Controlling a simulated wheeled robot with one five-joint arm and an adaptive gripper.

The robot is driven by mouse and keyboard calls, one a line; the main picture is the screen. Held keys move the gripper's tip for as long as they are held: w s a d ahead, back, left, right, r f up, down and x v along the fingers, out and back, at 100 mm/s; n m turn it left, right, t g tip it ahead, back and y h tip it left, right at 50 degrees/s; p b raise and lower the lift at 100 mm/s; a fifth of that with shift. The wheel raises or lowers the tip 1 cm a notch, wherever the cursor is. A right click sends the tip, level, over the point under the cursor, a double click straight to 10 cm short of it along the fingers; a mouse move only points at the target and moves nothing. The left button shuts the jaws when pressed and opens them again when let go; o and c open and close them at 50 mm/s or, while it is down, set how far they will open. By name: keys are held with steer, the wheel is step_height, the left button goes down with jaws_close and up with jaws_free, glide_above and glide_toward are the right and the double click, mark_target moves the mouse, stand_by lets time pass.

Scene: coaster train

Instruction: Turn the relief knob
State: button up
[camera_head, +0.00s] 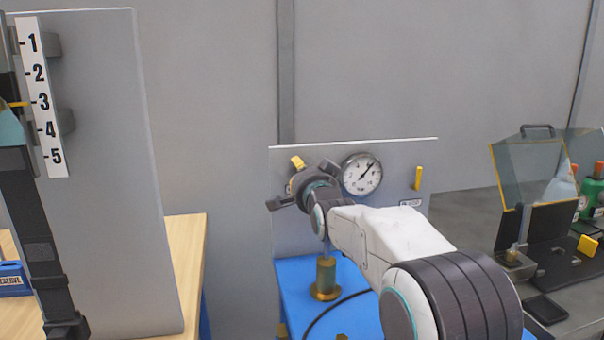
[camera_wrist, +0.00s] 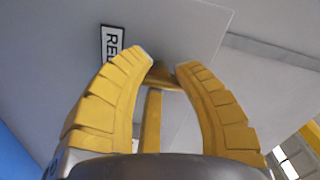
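In the wrist view my gripper (camera_wrist: 166,64) has its two yellow fingers apart, curving in around a yellow knob (camera_wrist: 151,120). The knob's narrow bar shows between the fingers, with a wider, shaded part near the tips. I cannot tell whether the tips touch it. A label (camera_wrist: 111,44) beside it begins with "REL"; the rest is cut off by the left finger. In the head view my gripper (camera_head: 291,186) is at the upper left of the grey panel (camera_head: 400,152). A yellow part shows there, but I cannot tell whether it is finger or knob.
A pressure gauge (camera_head: 362,174) sits right of my gripper, and another yellow handle (camera_head: 418,178) is farther right. A brass fitting (camera_head: 326,279) and a black cable are on the blue surface (camera_head: 297,287). A tall board (camera_head: 110,150) stands at left.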

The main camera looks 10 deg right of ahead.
steer(key=shift+f, duration=0.1)
jaws_close()
steer(key=shift+f+n+b, duration=0.15)
steer(key=shift+n+b, duration=0.2)
steer(key=shift+n, duration=0.05)
steer(key=n+b, duration=0.2)
steer(key=shift+d+f+n, duration=0.1)
steer(key=shift+n, duration=0.3)
steer(key=n+b, duration=0.2)
steer(key=n, duration=0.2)
steer(key=shift+n, duration=0.4)
steer(key=shift+r+n, duration=0.2)
steer(key=shift+n, duration=0.1)
